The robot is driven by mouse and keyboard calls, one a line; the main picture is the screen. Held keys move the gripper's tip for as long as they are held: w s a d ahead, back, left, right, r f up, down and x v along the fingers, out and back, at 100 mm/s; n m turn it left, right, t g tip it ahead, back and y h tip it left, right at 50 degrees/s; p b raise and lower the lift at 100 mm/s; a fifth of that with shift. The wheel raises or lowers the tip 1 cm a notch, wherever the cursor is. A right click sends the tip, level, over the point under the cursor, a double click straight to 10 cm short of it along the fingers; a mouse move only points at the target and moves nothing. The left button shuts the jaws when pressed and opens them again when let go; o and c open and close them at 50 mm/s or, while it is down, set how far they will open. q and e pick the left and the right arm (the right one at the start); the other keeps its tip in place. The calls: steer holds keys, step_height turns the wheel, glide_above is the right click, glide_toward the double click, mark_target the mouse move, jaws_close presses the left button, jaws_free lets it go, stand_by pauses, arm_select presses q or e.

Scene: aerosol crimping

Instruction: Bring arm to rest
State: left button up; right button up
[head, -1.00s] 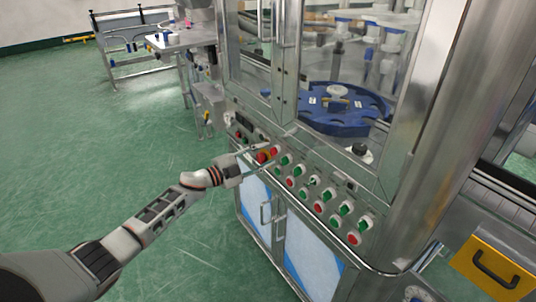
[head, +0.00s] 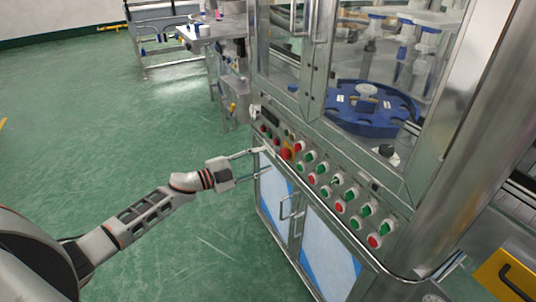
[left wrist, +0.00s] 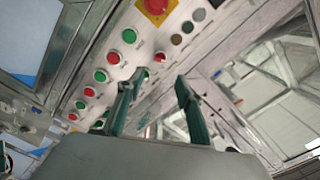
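My left gripper (head: 258,163) is at the front of the machine's control panel (head: 322,178), just left of and below the red emergency stop button (head: 285,153). Its two thin fingers are spread apart with nothing between them. In the left wrist view the open fingers (left wrist: 155,95) reach toward the panel with its green and red buttons. The red button on its yellow plate (left wrist: 156,8) shows at the top edge there. I cannot tell whether a fingertip touches the panel. My right gripper is not in view.
The steel machine cabinet (head: 300,235) with glass doors and a blue rotary disc (head: 372,112) fills the right side. A yellow handled box (head: 508,275) is at the lower right. A steel table (head: 215,30) stands at the back. The green floor (head: 90,130) on the left is clear.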

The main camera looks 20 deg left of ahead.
arm_select(q)
steer(key=s+d+f+n+g+y, duration=0.1)
steer(key=s+d+f+n+y, duration=0.1)
steer(key=s+f+n, duration=0.3)
steer(key=s+d+f+n+g+y, duration=0.1)
steer(key=s+d+f+n+y, duration=0.2)
steer(key=s+f, duration=0.7)
steer(key=s+d+f+n+g+y, duration=0.1)
steer(key=s+d+f+n+y, duration=0.2)
steer(key=s, duration=1.5)
step_height(320, 180, down, 6)
steer(key=d+n, duration=0.2)
steer(key=n, duration=0.2)
steer(key=shift+s+r+g, duration=0.2)
steer(key=shift+s+g, duration=0.1)
steer(key=shift+s, duration=0.1)
